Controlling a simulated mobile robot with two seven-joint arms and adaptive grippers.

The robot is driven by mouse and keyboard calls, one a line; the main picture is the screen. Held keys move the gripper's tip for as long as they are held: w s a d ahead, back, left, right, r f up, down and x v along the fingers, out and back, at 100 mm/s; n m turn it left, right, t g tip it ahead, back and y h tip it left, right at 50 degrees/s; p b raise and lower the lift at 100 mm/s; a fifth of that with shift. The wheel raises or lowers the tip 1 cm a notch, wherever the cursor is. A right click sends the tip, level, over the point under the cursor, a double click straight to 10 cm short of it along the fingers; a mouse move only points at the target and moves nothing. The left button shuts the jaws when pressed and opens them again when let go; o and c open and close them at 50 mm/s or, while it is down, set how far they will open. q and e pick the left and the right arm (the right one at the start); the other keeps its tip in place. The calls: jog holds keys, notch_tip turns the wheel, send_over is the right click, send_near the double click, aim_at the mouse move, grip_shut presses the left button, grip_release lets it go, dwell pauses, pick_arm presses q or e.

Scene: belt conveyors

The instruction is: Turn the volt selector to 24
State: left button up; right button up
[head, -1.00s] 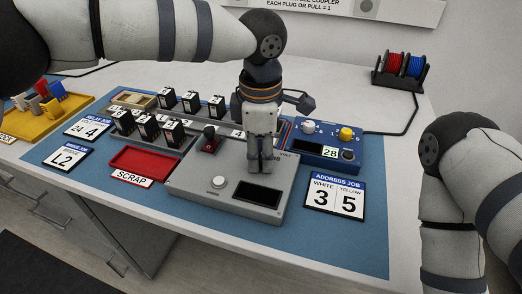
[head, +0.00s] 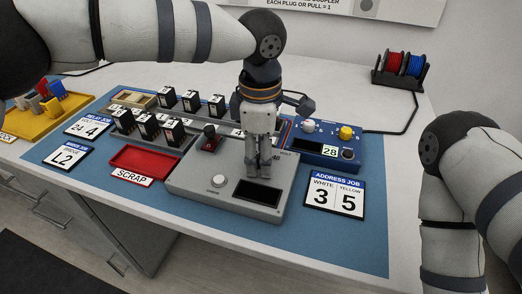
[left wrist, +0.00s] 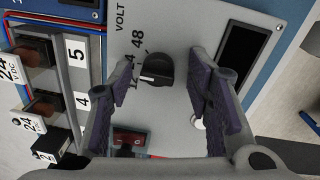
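The volt selector (left wrist: 157,70) is a black round knob on the grey tester panel (left wrist: 185,30), in the left wrist view. Printed 12, 24 and 48 lie to its left, with the 24 partly covered by a finger. Its small white mark seems to point toward the 12. My left gripper (left wrist: 163,75) is open, its two fingers on either side of the knob with visible gaps. In the head view my left gripper (head: 258,168) points down over the grey tester (head: 200,188) and hides the knob. My right arm shows at the right; its gripper is out of view.
On the tester are a white button (head: 218,181) and a dark display (head: 258,194). A blue box (head: 325,155) with white and yellow knobs stands behind it. Black relays (head: 148,127) and a red scrap tray (head: 145,158) are at left.

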aim_at(260, 158)
pick_arm(q)
notch_tip(260, 158, up, 12)
jog(key=shift+s, duration=0.4)
